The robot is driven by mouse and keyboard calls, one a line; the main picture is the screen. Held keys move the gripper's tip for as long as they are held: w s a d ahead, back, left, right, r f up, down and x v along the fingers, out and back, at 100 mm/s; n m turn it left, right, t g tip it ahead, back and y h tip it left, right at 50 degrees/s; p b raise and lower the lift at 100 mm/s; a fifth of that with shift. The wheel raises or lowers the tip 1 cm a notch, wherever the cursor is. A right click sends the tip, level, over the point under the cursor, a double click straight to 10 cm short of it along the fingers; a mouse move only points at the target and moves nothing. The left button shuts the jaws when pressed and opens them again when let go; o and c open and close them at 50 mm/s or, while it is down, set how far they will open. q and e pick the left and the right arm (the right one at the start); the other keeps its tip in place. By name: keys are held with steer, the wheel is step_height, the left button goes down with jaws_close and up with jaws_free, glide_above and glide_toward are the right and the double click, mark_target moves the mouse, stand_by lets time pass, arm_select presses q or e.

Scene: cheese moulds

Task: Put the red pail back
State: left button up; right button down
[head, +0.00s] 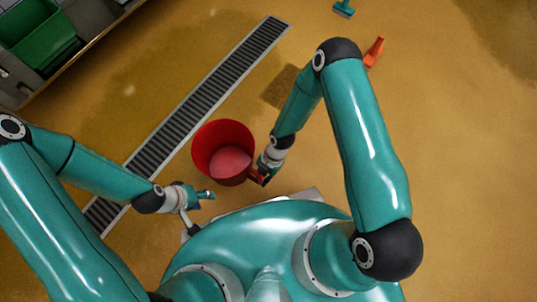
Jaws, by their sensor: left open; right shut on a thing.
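The red pail (224,135) is upright in the middle of the head view, its open top facing me and its lighter red inside bottom showing. My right gripper (264,176) is at the pail's lower right side and is shut on it; the exact grip is small and partly hidden by the gripper. My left gripper (207,195) is open and empty, below and to the left of the pail, apart from it. I cannot tell whether the pail touches the floor.
A dark floor grate (213,89) runs diagonally behind the pail. A green bin (45,40) stands in a shelf or bench at the upper left. An orange object (375,50) and a teal brush-like object (343,9) lie on the yellow floor. The floor at right is clear.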

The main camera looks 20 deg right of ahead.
step_height(320, 180, down, 7)
steer(key=b, duration=0.3)
steer(key=shift+f, duration=0.2)
steer(key=c, duration=1.1)
jaws_free()
steer(key=shift+f, duration=0.1)
